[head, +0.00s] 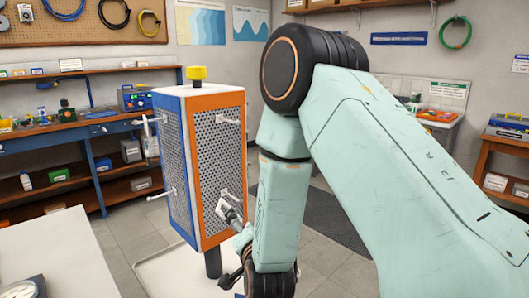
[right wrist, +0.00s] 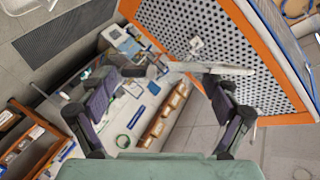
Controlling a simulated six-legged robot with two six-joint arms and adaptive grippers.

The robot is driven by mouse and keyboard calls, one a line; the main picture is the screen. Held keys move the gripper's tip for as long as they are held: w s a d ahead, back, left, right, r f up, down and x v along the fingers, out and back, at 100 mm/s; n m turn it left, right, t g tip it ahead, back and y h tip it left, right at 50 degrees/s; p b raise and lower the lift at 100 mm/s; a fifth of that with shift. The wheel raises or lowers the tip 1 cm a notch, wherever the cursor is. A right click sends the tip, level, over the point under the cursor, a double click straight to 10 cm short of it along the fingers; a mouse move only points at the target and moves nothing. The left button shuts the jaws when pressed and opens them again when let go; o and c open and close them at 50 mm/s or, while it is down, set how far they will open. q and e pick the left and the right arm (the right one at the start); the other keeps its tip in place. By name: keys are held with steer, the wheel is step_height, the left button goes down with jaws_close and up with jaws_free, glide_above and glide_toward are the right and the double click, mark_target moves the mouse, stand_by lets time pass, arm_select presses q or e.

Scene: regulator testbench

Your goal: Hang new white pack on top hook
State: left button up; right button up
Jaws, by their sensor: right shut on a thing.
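A perforated post with orange and blue edges (head: 216,165) stands at centre in the head view; its panel also fills the upper right of the right wrist view (right wrist: 230,40). It carries an upper peg hook (head: 229,120) and a lower hook (head: 222,193) on the orange-edged face. My right gripper (head: 232,214) is low in front of this face, partly hidden by my arm. In the right wrist view its fingers (right wrist: 172,75) are closed on a pale elongated thing (right wrist: 205,67), close to the panel. I cannot tell whether this is the white pack. My left gripper is not in view.
A yellow knob (head: 196,73) tops the post. A pale table (head: 60,255) with a gauge (head: 22,289) is at lower left. A shelving bench (head: 95,128) stands at the back left, another bench (head: 508,148) at the right. Open floor lies between.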

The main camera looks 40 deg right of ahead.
steer(key=s+d+r+m+g+h+p, duration=0.25)
steer(key=r+m+g+h+p, duration=0.55)
steer(key=r+m, duration=0.8)
steer(key=w+n+t+b, duration=0.1)
steer(key=w+n+b, duration=0.1)
steer(key=w, duration=0.7)
steer(key=shift+a+r+h+b, duration=0.3)
steer(key=shift+a+h+b, duration=0.15)
steer(key=shift+b, duration=0.45)
steer(key=o, duration=0.9)
steer(key=shift+r, duration=0.1)
